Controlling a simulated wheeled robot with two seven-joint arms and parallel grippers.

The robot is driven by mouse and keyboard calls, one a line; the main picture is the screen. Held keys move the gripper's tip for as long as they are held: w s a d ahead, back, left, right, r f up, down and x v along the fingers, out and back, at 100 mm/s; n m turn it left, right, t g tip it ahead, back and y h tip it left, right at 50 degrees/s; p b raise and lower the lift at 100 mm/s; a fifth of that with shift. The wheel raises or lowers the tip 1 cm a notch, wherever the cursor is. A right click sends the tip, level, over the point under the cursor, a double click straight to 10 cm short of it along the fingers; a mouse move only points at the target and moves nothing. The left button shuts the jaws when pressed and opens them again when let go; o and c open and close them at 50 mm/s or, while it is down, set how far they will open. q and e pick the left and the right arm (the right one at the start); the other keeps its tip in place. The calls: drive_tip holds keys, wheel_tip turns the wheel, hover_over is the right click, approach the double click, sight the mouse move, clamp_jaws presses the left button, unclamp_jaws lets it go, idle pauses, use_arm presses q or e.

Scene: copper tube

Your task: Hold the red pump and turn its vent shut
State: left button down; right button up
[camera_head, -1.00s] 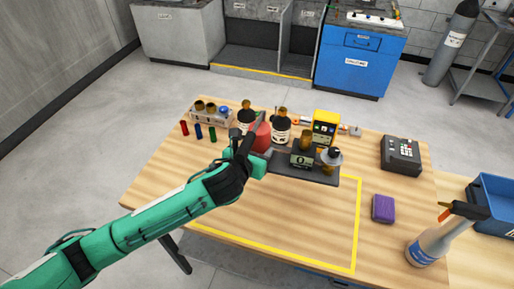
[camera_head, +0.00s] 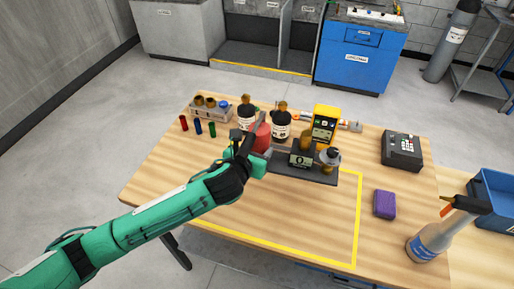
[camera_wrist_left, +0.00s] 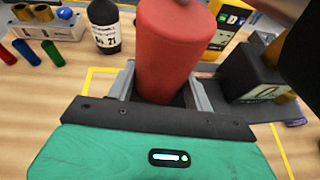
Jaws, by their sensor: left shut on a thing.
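The red pump (camera_head: 262,133) is a red rounded body near the middle of the table in the head view, partly hidden by my left arm. In the left wrist view the red pump (camera_wrist_left: 176,50) stands between the grey jaws. My left gripper (camera_wrist_left: 160,92) is shut on it, with one finger on each side. In the head view my left gripper (camera_head: 254,154) reaches it from the front left. The pump's top is cut off in the wrist view, and I cannot make out the vent's state. My right gripper is not in view.
A black scale (camera_head: 300,172) with brown bottles stands right beside the pump. Two dark bottles (camera_head: 281,124) and a yellow meter (camera_head: 325,124) stand behind. A purple block (camera_head: 384,204) and spray bottle (camera_head: 428,243) are at the right. The yellow-taped front area is mostly clear.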

sight(257, 182)
use_arm(q)
drive_tip(key=shift+d+f+b, duration=0.1)
drive_tip(key=shift+f+b, duration=2.45)
drive_tip(key=shift+f, duration=3.15)
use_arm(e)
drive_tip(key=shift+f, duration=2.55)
use_arm(q)
drive_tip(key=shift+f, duration=0.2)
drive_tip(key=shift+s+f, duration=0.1)
drive_tip(key=shift+f, duration=0.2)
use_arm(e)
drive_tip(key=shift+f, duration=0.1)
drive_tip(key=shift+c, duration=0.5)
